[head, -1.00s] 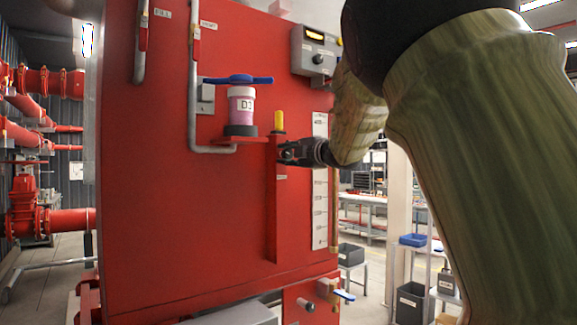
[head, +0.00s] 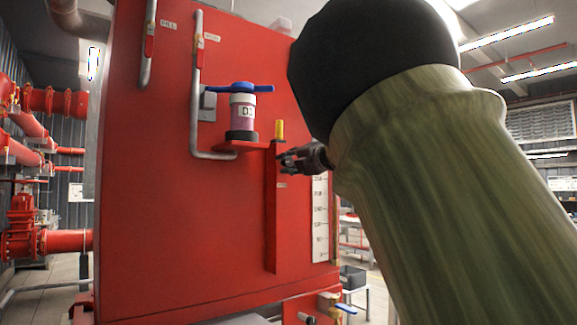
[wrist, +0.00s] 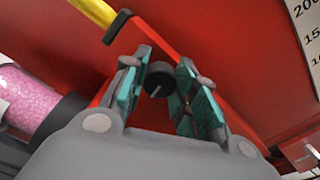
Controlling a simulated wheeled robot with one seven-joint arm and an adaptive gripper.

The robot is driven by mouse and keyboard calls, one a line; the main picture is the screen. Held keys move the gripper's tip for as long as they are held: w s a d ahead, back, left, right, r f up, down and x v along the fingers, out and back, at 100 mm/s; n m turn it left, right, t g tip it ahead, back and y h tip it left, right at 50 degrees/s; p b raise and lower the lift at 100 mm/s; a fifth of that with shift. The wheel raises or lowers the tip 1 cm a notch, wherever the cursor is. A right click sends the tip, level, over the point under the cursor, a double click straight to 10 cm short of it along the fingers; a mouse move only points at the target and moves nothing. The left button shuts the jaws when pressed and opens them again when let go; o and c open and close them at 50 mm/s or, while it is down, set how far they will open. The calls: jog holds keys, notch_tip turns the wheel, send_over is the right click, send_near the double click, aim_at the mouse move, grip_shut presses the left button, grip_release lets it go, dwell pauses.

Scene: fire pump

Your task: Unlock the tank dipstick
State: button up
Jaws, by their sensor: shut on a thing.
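The dipstick's yellow handle (head: 279,130) stands upright at the top of a red tube (head: 272,220) on the red tank's face. In the wrist view the yellow handle (wrist: 92,12) enters from the top left. A small black knob (wrist: 158,77) with a pale line on its face sits between my teal finger pads. My gripper (head: 286,160) is at the upper part of the tube, just below the yellow handle, with its fingers shut on the black knob. The knob is hard to make out in the head view.
A clear jar of pink granules (head: 241,116) with a blue handle stands on a red shelf left of the dipstick; it is close beside my gripper in the wrist view (wrist: 35,98). A grey pipe (head: 195,90) and a white level scale (head: 320,218) flank the area.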

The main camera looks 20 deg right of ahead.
jog(key=shift+f, duration=0.15)
jog(key=o, duration=1.1)
jog(key=shift+c, duration=0.2)
jog(key=shift+s, duration=0.15)
jog(key=v, duration=1.1)
jog(key=shift+s, duration=0.35)
jog(key=shift+d, duration=0.1)
